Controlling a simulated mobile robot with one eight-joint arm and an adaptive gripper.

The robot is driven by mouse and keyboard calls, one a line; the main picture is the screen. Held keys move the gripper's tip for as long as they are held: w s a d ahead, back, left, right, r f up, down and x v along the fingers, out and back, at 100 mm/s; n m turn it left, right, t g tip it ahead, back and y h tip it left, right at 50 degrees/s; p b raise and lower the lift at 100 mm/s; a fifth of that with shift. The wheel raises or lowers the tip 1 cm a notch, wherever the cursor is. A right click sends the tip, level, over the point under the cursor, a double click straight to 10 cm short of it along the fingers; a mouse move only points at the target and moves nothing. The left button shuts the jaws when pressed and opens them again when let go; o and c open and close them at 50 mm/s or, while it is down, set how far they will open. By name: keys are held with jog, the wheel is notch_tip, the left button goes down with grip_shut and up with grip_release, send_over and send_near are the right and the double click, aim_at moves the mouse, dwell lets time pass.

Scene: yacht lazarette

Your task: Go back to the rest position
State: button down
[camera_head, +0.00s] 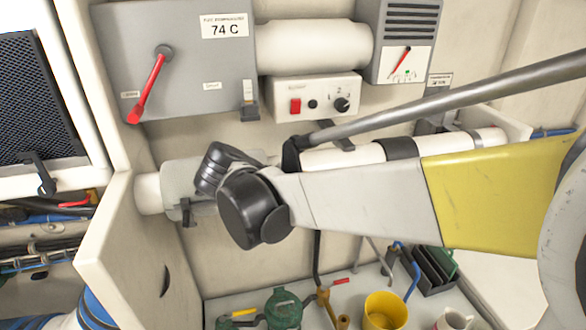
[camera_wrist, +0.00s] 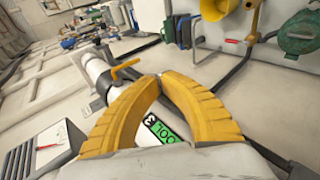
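My gripper (camera_wrist: 160,77) shows in the wrist view as two yellow ribbed fingers. They curve together and their tips meet, with nothing held between them. In the head view my arm reaches in from the right across the middle, in front of the back wall. My gripper's fingers cannot be made out there.
A grey panel (camera_head: 200,85) with a red lever (camera_head: 148,88) is on the back wall. A switch box (camera_head: 308,97) and a gauge box (camera_head: 400,45) are beside it. Below are a yellow cup (camera_head: 385,311) and green fittings (camera_head: 284,308). A cabinet door (camera_head: 135,250) stands at left.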

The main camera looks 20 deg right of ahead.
jog(key=shift+s+a, duration=0.1)
jog(key=shift+a, duration=0.1)
jog(key=s+f+t+y+b, duration=0.2)
jog(key=s+f+y+b, duration=0.3)
jog(key=f+b, duration=0.5)
jog(key=s+a+f+m+t+y+b, duration=0.1)
jog(key=s+f+y+b, duration=0.4)
jog(key=f+b, duration=0.6)
notch_tip(320, 180, down, 6)
jog(key=shift+s+a+r+t, duration=0.1)
jog(key=shift+s+a+t, duration=0.15)
jog(key=shift+s+t, duration=0.5)
